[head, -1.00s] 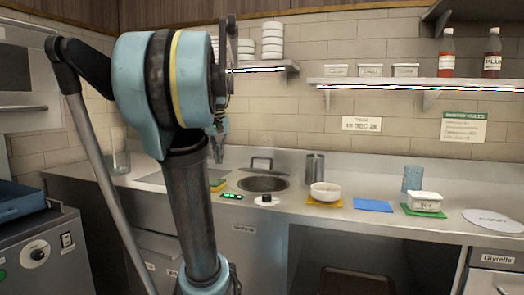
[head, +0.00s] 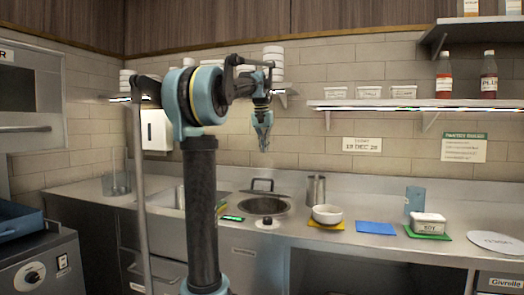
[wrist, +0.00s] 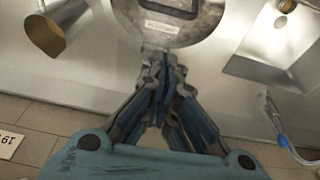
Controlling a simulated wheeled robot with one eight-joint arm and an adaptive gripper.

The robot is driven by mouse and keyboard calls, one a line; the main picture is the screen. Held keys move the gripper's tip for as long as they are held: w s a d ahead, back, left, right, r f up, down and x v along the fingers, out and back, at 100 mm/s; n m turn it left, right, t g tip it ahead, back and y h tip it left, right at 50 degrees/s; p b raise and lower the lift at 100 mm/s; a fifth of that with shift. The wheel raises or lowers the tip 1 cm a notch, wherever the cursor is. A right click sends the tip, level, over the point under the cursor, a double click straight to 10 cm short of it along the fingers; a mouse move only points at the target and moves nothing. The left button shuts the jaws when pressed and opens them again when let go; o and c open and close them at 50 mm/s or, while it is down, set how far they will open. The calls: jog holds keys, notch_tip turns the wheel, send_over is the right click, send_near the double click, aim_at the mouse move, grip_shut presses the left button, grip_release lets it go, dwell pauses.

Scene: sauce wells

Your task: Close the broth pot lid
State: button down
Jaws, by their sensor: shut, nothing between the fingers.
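The broth pot is most likely the round metal well (head: 263,205) set in the counter, with a dark grey inside. A dark handle bar (head: 262,184) stands at its back edge by the wall. In the wrist view a round metal piece with a label plate (wrist: 165,20) is cut off by the top edge; I cannot tell how far the lid is tilted. My gripper (head: 264,150) hangs in the air above the pot, fingers pointing down, apart from it. In the wrist view my gripper (wrist: 165,62) is shut and empty, its tips overlapping the round piece's near edge.
A steel cylinder (head: 316,190) and a white bowl (head: 327,214) stand right of the pot. A shelf (head: 400,105) hangs on the right.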

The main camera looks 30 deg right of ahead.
jog(key=s+a+x, duration=0.1)
jog(key=x, duration=0.9)
jog(key=shift+s+a+f, duration=0.3)
jog(key=shift+s+a, duration=0.15)
jog(key=shift+a, duration=0.05)
